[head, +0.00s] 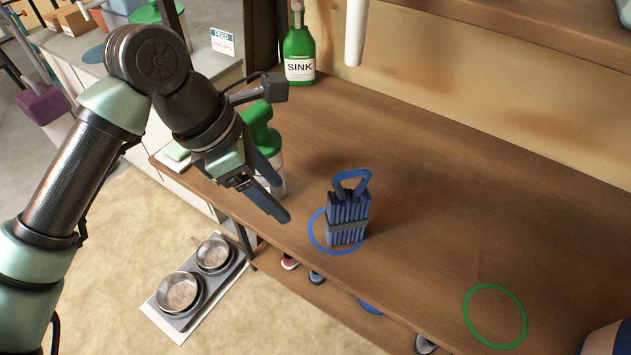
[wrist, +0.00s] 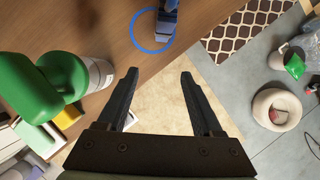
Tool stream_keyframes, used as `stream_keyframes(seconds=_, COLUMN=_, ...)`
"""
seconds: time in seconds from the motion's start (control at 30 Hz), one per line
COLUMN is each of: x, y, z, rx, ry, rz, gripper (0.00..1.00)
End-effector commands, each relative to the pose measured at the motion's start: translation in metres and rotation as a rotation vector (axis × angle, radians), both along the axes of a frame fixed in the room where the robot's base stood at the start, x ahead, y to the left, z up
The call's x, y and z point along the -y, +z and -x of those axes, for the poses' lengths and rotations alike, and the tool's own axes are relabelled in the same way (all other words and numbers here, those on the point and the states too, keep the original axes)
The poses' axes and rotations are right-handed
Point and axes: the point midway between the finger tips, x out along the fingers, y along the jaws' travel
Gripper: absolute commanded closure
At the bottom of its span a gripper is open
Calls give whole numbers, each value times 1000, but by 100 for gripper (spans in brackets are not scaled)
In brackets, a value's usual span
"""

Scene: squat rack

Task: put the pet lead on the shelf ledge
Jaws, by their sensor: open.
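The pet lead (head: 348,212) is a folded blue bundle with a grey band and a blue loop handle on top. It stands upright at a blue ring (head: 314,238) on the wooden shelf ledge (head: 430,215). The lead (wrist: 168,20) also shows at the top of the wrist view, partly cut off. My gripper (head: 284,200) is open and empty, left of the lead and apart from it. In the wrist view its open fingers (wrist: 159,74) point towards the ledge edge. A green ring (head: 468,312) marks bare wood at the lower right.
A green-topped bottle (head: 262,130) stands close behind my gripper. A green SINK bottle (head: 299,55) stands at the back. Metal bowls (head: 178,292) sit on the floor below. The ledge between the rings is clear.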

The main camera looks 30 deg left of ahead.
Motion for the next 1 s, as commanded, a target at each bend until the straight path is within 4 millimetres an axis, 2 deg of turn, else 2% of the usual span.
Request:
stream_keyframes(seconds=0.1, x=-15, y=-1, z=13, rx=1, ry=3, rz=-1, gripper=33)
stream_keyframes(seconds=0.3, x=-24, y=0, z=22, rx=0, ry=-1, rz=0, gripper=33)
stream_keyframes(seconds=1.0, x=-24, y=0, z=23, rx=0, ry=-1, rz=0, gripper=33)
